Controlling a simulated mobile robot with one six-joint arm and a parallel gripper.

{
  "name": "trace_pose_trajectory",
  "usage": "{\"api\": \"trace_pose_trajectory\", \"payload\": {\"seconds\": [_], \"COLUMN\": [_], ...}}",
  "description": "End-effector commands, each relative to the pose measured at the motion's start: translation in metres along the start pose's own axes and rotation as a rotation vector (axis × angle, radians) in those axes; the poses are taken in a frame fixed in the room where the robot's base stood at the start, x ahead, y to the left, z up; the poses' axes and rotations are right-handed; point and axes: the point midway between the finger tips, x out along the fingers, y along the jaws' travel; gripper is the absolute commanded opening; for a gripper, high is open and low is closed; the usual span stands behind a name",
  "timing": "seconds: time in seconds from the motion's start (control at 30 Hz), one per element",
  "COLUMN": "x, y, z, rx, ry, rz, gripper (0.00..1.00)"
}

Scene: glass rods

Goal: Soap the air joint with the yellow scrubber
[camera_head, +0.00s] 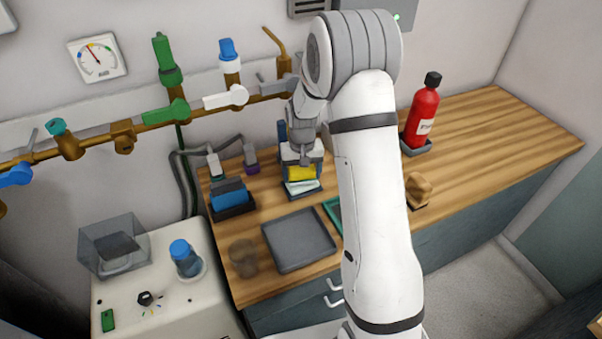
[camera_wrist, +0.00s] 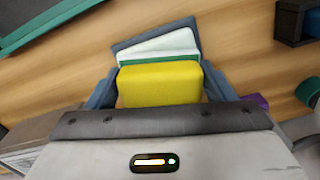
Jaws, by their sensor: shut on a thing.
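The yellow scrubber (camera_wrist: 160,84) is between the two fingers of my gripper (camera_wrist: 160,76) in the wrist view; my gripper is shut on it. In the head view the yellow scrubber (camera_head: 301,173) shows below my gripper (camera_head: 301,160), above the counter. Just beyond it in the wrist view is a grey holder with a pale, green-edged pad (camera_wrist: 160,46). Whether the scrubber touches this pad I cannot tell. A brass pipe (camera_head: 158,117) with green, white and blue fittings runs along the wall, left of my gripper. I cannot tell which fitting is the air joint.
A grey tray (camera_head: 299,240) lies on the wooden counter, with a blue sponge (camera_head: 230,193) in a dark holder behind it. A red bottle (camera_head: 422,112) stands to the right. A brown cup (camera_head: 243,258) stands at the front left. A gauge (camera_head: 98,58) hangs on the wall.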

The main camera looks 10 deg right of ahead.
Motion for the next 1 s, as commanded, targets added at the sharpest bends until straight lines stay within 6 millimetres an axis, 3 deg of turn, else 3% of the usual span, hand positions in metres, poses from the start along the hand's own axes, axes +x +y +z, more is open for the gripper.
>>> {"api": "trace_pose_trajectory", "payload": {"seconds": [0.7,1.0], "x": [-0.062,-0.063], "y": [-0.001,-0.001], "z": [-0.001,-0.001], "rx": [-0.001,-0.001], "ry": [0.004,0.003], "rz": [0.0,0.0], "gripper": [0.58,0.58]}}
